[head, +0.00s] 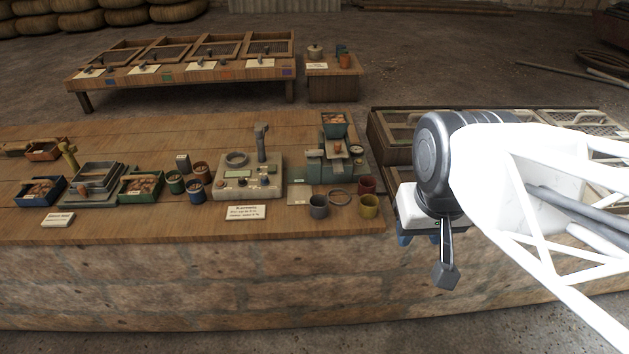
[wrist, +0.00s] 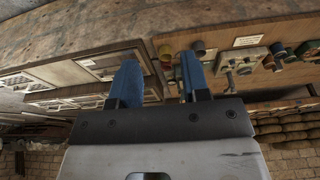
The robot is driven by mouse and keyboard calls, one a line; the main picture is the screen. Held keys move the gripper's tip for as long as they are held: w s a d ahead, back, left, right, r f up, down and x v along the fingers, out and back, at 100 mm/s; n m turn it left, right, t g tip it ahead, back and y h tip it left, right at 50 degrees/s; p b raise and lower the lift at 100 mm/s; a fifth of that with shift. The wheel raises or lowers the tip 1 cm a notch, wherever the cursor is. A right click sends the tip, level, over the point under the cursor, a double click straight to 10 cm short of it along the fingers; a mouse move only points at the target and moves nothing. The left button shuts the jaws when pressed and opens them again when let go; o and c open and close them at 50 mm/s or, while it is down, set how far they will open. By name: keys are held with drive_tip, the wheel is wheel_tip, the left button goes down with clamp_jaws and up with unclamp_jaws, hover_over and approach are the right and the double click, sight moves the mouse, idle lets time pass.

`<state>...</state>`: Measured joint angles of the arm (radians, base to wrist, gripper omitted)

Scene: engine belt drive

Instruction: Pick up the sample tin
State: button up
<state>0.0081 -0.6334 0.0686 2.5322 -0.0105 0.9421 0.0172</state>
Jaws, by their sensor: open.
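Several small open tins stand on the wooden bench; I cannot tell which is the sample tin. In the head view a grey tin (head: 318,207), a yellow tin (head: 369,207) and a red tin (head: 366,184) stand near the bench's right end. Green (head: 175,183), blue (head: 195,192) and brown (head: 201,170) tins stand further left. My gripper (head: 432,239) is right of the bench end, apart from all tins, its fingers mostly hidden by my wrist. In the wrist view my gripper (wrist: 159,86) shows two blue fingers spread apart with nothing held between them.
A metal ring (head: 339,197) lies between the grey and yellow tins. Trays (head: 45,190) sit at left. Mesh-topped frames (head: 395,128) lie right of the bench, partly behind my arm.

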idle(0.3)
drive_tip(key=o, duration=0.5)
drive_tip(key=n+g, duration=0.3)
drive_tip(key=n, duration=1.5)
hover_over(319, 207)
drive_tip(key=w, duration=0.3)
wheel_tip(319, 207, down, 28)
drive_tip(key=shift+s+d+f, duration=0.1)
drive_tip(key=shift+s+d, duration=0.05)
drive_tip(key=shift+d, duration=0.25)
